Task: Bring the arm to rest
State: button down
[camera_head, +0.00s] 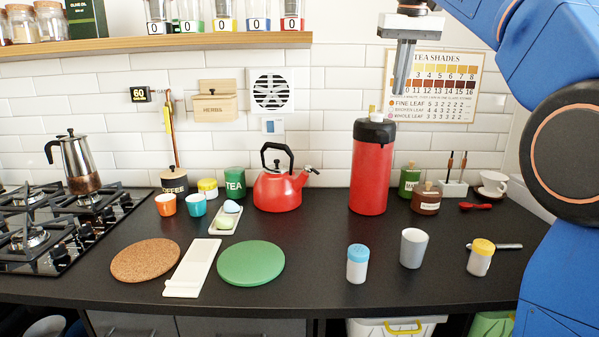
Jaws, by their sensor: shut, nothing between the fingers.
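My gripper (403,68) is at the upper right, pointing down, with its fingers together and nothing held. It hangs in the air in front of the tea shades chart (445,88), above the tall red dispenser (368,170) with a black top. My blue arm comes in from the right edge and reaches over to it. A clear gap shows between the fingertips and the dispenser's top.
A red kettle (278,190), green mat (251,263), cork mat (146,260) and white tray (192,268) are on the black counter. A grey cup (413,248) stands between a blue-lidded jar (357,264) and a yellow-lidded jar (481,258). A moka pot (76,165) stands on the hob (22,266).

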jog(key=s+d+f, duration=0.1)
jog(key=s+f, duration=1)
jog(key=f, duration=0.3)
jog(key=s+d+f+t, duration=0.1)
jog(key=s+d+f, duration=0.1)
jog(key=s+f, duration=1)
jog(key=s+d+f, duration=0.2)
jog(key=s+f, duration=0.9)
jog(key=f, duration=0.7)
jog(key=shift+s+d+t, duration=0.2)
jog(key=shift+s+t, duration=0.05)
jog(key=shift+t, duration=0.15)
